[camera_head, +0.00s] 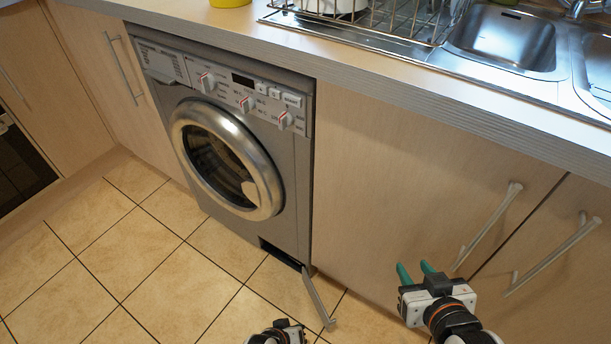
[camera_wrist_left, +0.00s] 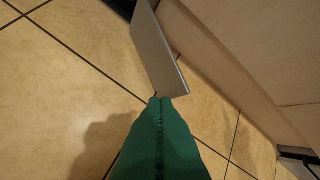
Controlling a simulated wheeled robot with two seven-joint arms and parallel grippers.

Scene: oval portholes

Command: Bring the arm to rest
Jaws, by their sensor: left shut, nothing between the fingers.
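My left gripper (camera_wrist_left: 159,102) has its green fingers pressed together with nothing between them. Its tips appear close to the free end of the open grey flap (camera_wrist_left: 158,52) in the left wrist view; I cannot tell if they touch. In the head view only the top of my left wrist shows at the bottom edge, and the fingers are hard to make out. The flap (camera_head: 319,298) stands swung out from the base of the grey washing machine (camera_head: 300,175). My right gripper (camera_head: 415,268) is in front of the cabinet at the lower right, its green fingers apart and empty.
A cabinet door (camera_head: 410,180) with metal handles (camera_head: 490,225) is close to my right gripper. Above runs the worktop (camera_head: 390,95) with a dish rack (camera_head: 375,20) and sink (camera_head: 505,40). The tiled floor (camera_head: 140,250) at the left is clear.

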